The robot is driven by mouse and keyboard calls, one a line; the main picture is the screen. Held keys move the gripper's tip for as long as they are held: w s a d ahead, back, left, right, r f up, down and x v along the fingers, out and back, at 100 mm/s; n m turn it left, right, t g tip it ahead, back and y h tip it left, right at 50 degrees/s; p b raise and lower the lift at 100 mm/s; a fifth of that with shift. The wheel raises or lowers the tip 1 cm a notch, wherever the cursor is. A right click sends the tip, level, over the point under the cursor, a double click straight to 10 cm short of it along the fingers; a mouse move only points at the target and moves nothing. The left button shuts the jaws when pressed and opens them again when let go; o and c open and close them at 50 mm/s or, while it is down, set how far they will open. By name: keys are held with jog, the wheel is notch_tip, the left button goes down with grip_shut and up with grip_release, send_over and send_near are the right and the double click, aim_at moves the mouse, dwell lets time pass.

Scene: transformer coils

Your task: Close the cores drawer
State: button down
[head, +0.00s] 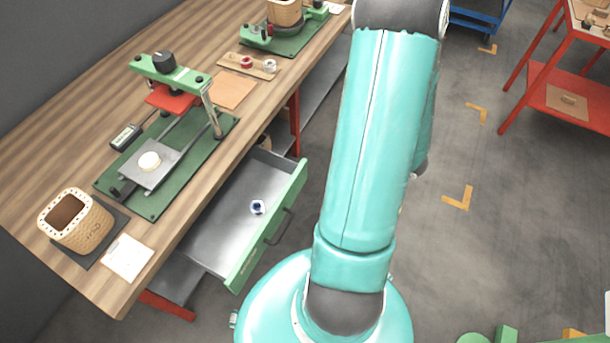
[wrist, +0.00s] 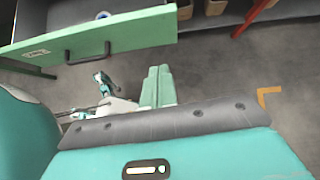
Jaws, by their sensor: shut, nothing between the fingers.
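The drawer (head: 218,222) under the workbench stands pulled well out, its grey inside showing. Its green front (head: 270,225) carries a dark handle (head: 279,227). A small blue and white round part (head: 257,207) lies inside. In the wrist view the green drawer front (wrist: 130,36) crosses the upper left, with its handle (wrist: 88,53) and a pale label (wrist: 36,54). My gripper (wrist: 159,70) shows there with its two pale green fingers shut side by side, empty. The fingertips appear apart from the drawer front, outside it. The head view does not show my gripper clearly.
The wooden workbench (head: 228,125) holds a green press (head: 172,80), a woven-looking coil (head: 75,220) and a white card (head: 128,258). A red-framed table (head: 570,95) stands at the right. Grey floor with yellow corner marks (head: 459,197) is clear beyond my arm.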

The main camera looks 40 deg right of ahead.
jog(key=s+f+m, duration=0.1)
send_near(303, 177)
jog(key=x, duration=0.5)
jog(key=shift+s+f, duration=0.35)
jog(key=shift+w+a, duration=0.1)
jog(key=shift+w, duration=0.45)
jog(key=shift+w, duration=0.1)
jog(key=w+a, duration=0.2)
jog(key=w, duration=0.4)
jog(key=w+a, duration=0.3)
jog(key=w, duration=0.4)
jog(key=w+a, duration=0.2)
jog(key=w, duration=0.5)
jog(key=shift+a, duration=0.15)
